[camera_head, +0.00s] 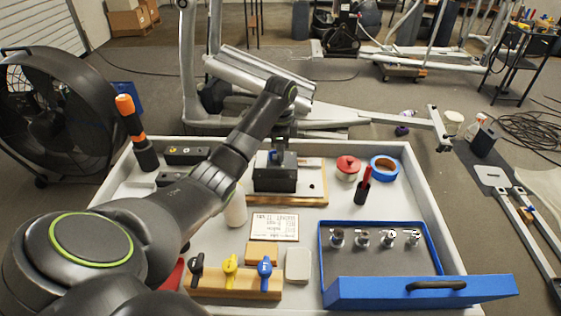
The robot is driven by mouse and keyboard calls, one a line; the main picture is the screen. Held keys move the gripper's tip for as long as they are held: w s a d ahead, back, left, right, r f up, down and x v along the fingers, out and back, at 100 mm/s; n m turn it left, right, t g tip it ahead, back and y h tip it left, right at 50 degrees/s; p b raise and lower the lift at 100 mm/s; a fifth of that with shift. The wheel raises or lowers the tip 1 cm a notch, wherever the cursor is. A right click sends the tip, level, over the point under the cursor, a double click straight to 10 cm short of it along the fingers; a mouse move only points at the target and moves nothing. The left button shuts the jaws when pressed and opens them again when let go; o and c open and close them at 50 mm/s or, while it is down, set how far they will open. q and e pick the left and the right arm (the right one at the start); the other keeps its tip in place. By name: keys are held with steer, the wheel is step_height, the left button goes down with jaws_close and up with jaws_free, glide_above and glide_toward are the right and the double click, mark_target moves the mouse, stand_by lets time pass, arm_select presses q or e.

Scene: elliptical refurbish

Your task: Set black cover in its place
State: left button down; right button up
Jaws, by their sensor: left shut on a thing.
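The black cover (275,180) is a dark box-like piece at the back middle of the white tray table. It is over a light wooden board (313,186); I cannot tell whether it rests on the board or is held just above it. My left gripper (277,157) comes down on its top from above and is shut on it. The fingertips are small and partly hidden by my wrist. My left arm hides part of the table's left side. My right gripper is not in view.
Nearby stand a red-lidded jar (347,168), a blue tape roll (384,168) and a white bottle (236,208). A blue drawer (420,290) with several metal fittings is at front right. A wooden block with colored handles (238,286) is in front. The table has raised rims.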

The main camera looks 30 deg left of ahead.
arm_select(q)
steer(key=shift+f, duration=1.5)
steer(key=shift+f, duration=0.1)
steer(key=c, duration=1.5)
jaws_free()
step_height(320, 180, up, 6)
steer(key=shift+r, duration=0.1)
step_height(320, 180, up, 5)
steer(key=p, duration=0.4)
steer(key=shift+r+p, duration=0.55)
steer(key=shift+p, duration=0.35)
